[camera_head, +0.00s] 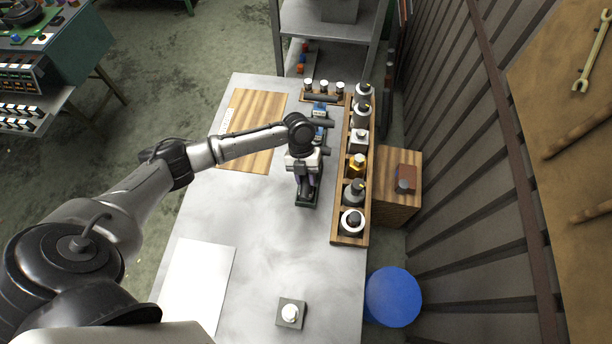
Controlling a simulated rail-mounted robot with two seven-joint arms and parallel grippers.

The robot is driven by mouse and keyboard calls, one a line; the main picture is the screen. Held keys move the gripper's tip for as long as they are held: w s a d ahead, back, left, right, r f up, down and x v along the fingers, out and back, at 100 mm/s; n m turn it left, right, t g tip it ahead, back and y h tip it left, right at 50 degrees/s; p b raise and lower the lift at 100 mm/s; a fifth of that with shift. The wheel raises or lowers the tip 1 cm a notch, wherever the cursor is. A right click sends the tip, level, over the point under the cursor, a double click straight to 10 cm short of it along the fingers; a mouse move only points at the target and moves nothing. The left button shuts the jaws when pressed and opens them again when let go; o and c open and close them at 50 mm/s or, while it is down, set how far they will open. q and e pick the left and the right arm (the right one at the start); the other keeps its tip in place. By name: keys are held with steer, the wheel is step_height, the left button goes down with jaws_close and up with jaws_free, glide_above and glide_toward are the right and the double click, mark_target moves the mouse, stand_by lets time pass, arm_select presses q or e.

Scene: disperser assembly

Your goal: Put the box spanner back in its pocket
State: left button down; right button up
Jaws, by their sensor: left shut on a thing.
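My left gripper (306,186) points down over the right half of the grey table (255,220). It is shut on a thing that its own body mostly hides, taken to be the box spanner. A small dark green holder (307,204) shows right below the fingertips. I cannot tell whether the spanner is inside a pocket or above it, and no pocket opening shows clearly. My right gripper is not in view.
A wooden rack (337,238) with several bottle-like parts runs along the table's right edge. Small blue parts (319,110) lie behind the gripper. A wooden board (262,110), a white sheet (198,280) and a square block with a white knob (290,314) lie around. The front middle is clear.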

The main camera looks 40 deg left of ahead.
arm_select(q)
steer(key=c, duration=0.8)
jaws_free()
steer(key=shift+c, duration=0.2)
steer(key=shift+a+r, duration=0.1)
steer(key=shift+r, duration=0.05)
steer(key=b+v, duration=0.1)
steer(key=v, duration=1)
steer(key=shift+r, duration=0.35)
steer(key=shift+w, duration=0.1)
